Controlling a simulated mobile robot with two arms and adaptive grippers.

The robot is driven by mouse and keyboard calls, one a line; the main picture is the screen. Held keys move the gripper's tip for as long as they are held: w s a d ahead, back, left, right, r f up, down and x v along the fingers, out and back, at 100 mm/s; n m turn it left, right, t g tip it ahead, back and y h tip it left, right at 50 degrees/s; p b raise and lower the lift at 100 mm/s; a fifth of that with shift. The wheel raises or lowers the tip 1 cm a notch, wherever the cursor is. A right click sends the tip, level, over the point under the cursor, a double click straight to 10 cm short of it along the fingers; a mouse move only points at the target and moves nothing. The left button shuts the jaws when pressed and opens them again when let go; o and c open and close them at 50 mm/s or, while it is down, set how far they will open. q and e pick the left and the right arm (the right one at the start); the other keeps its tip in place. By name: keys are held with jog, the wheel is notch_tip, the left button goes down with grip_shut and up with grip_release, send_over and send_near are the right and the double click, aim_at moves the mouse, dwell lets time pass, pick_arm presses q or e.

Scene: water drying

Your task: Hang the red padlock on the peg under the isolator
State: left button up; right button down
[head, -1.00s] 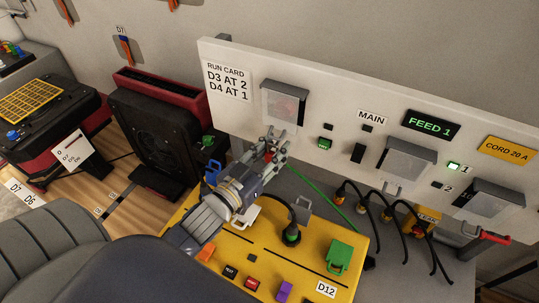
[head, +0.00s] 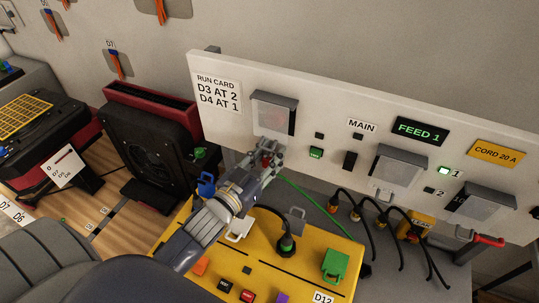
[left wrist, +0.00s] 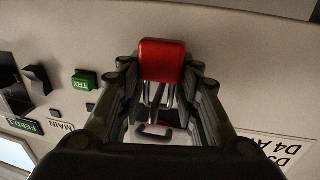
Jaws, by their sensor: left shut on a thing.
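The red padlock (left wrist: 162,60) is between my left gripper's fingertips (left wrist: 160,85) in the left wrist view, with its shackle partly hidden by the fingers. In the head view my left gripper (head: 267,157) is shut on the padlock, just below the isolator (head: 275,112) at the panel's left end. The isolator has a grey hood and a clear front with red behind it. The peg under it is hidden by my gripper, so I cannot tell whether the padlock touches it. My right gripper is not in view.
A yellow board (head: 255,268) with coloured padlocks and tags lies below my left arm. A green cable (head: 308,198) and several black cords hang below the white panel (head: 335,100). A black and red dryer-like unit (head: 150,140) stands to the left.

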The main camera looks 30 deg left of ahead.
pick_arm(q)
jog(key=o, duration=1.2)
jog(key=shift+s+a+f, duration=0.1)
jog(key=shift+s, duration=0.4)
jog(key=s, duration=0.3)
jog(key=s+a, duration=0.1)
jog(key=s, duration=0.7)
jog(key=shift+a, duration=0.15)
